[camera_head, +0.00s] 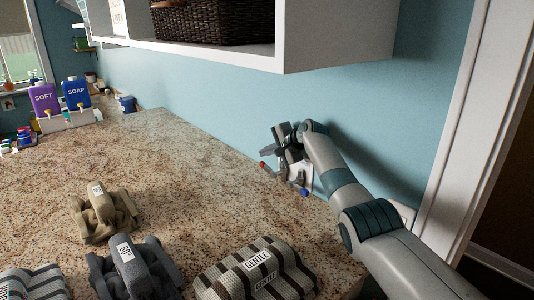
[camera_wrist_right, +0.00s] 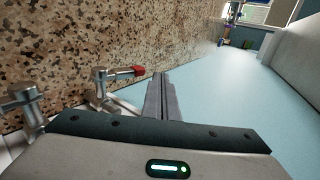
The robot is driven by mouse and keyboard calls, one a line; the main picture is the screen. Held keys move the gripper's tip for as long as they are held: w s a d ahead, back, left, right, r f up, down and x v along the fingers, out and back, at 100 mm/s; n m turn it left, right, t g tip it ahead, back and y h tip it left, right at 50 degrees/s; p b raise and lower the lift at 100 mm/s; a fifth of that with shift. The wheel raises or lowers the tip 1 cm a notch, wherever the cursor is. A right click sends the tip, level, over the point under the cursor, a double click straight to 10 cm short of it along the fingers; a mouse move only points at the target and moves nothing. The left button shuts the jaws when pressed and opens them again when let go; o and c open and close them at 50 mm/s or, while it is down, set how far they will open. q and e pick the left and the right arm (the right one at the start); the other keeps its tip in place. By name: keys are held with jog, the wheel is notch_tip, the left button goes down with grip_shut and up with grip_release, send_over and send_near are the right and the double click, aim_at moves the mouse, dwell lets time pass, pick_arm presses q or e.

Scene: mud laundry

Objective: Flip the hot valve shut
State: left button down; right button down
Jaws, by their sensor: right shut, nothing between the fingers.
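The hot valve, with a red-tipped lever (camera_head: 263,165), is on a white plate (camera_head: 294,174) low on the blue wall, by the counter's back edge. In the right wrist view its red lever tip (camera_wrist_right: 136,70) points toward my fingers from a metal body (camera_wrist_right: 102,82). A second valve with a blue tip (camera_head: 304,191) is nearer; its metal body shows at the left of the wrist view (camera_wrist_right: 20,102). My right gripper (camera_wrist_right: 161,80) is shut and empty, just right of the red tip; I cannot tell if they touch. It partly hides the valves in the head view (camera_head: 272,152). My left gripper is out of view.
A white shelf (camera_head: 345,40) with a wicker basket (camera_head: 212,20) overhangs the counter (camera_head: 160,155). Folded cloths, one labelled GENTLE (camera_head: 255,270), lie at the front. SOFT (camera_head: 44,99) and SOAP (camera_head: 77,93) dispensers stand far left. The counter's middle is clear.

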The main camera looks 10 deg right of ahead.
jog(key=shift+a, duration=0.1)
jog(key=shift+r, duration=0.15)
jog(key=shift+r+p, duration=0.2)
jog(key=shift+p, duration=0.1)
jog(key=r+p, duration=0.3)
jog(key=shift+s+d+r, duration=0.2)
jog(key=shift+s+r, duration=0.05)
jog(key=shift+s, duration=0.1)
jog(key=shift+r, duration=0.15)
notch_tip(320, 180, up, 8)
jog(key=b, duration=0.4)
send_over(267, 166)
jog(key=shift+w+a+r+b, duration=0.25)
jog(key=shift+w+r+b, duration=0.15)
jog(key=shift+r, duration=0.35)
jog(key=shift+f, duration=0.1)
